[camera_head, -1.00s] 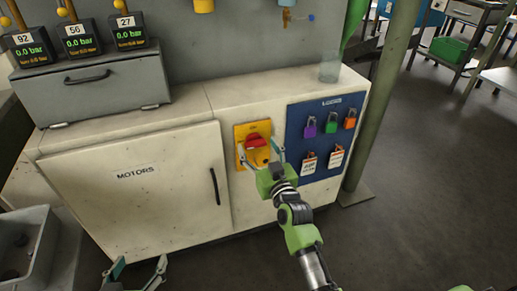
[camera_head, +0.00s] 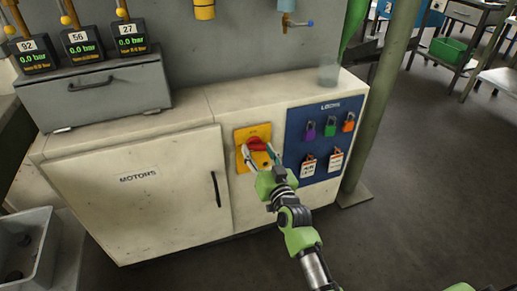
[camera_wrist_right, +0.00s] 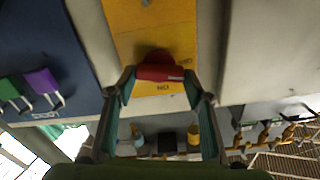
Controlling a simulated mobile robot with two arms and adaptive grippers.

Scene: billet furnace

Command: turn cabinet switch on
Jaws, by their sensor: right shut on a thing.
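The cabinet switch is a red rotary knob (camera_head: 257,144) on a yellow plate (camera_head: 240,136) on the front of the white cabinet. My right gripper (camera_head: 260,153) is at the knob, its fingers on either side of it, and partly covers it. In the right wrist view the red knob (camera_wrist_right: 160,70) sits between the fingertips of the right gripper (camera_wrist_right: 158,78), which are shut on it. My left gripper is not in the head view.
A blue lock board (camera_head: 296,150) with coloured padlocks and tags is just right of the switch. The MOTORS door (camera_head: 130,205) with a black handle is to the left. A green post (camera_head: 385,110) stands at the right; a grey bin (camera_head: 45,262) is at lower left.

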